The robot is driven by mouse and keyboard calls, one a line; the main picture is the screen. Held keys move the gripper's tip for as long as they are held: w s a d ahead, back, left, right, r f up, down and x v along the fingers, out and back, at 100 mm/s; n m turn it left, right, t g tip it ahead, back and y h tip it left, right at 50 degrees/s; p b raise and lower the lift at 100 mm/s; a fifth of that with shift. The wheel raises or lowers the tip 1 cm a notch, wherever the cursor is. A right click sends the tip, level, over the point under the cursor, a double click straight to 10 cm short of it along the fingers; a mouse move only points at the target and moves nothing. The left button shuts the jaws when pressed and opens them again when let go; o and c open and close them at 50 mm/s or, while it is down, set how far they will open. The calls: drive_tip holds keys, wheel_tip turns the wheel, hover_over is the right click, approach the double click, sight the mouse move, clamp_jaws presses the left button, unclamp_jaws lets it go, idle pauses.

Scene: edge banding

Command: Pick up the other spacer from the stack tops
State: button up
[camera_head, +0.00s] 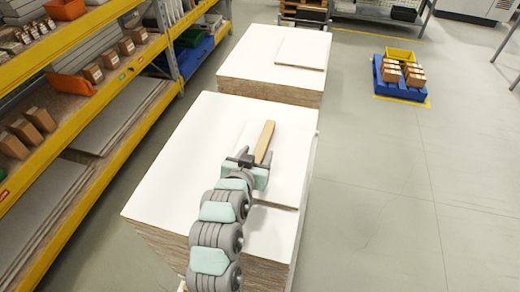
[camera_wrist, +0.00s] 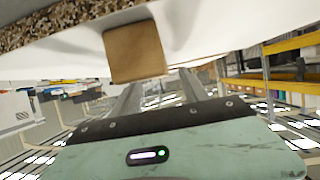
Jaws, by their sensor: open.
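One spacer (camera_head: 264,142), a long light-brown wooden bar, lies on the white top of the near stack (camera_head: 180,165). My gripper (camera_head: 250,160) is at the bar's near end, low over the stack top. In the wrist view, the spacer's square brown end (camera_wrist: 135,51) shows just beyond the two grey fingers of my gripper (camera_wrist: 158,82), nearer the left finger. The fingers are apart with nothing gripped between them. Whether they touch the spacer cannot be told. My arm hides part of the near stack.
A thin white panel (camera_head: 288,170) lies on the near stack's right side, partly behind my gripper. A second stack (camera_head: 250,48) stands behind, with a smaller panel (camera_head: 300,52) on top. Yellow shelving (camera_head: 120,85) runs close on the left.

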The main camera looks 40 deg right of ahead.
sight(259, 151)
drive_tip(key=shift+p+x, duration=0.55)
drive_tip(key=shift+x, duration=1.25)
drive_tip(key=shift+c, duration=0.3)
clamp_jaws()
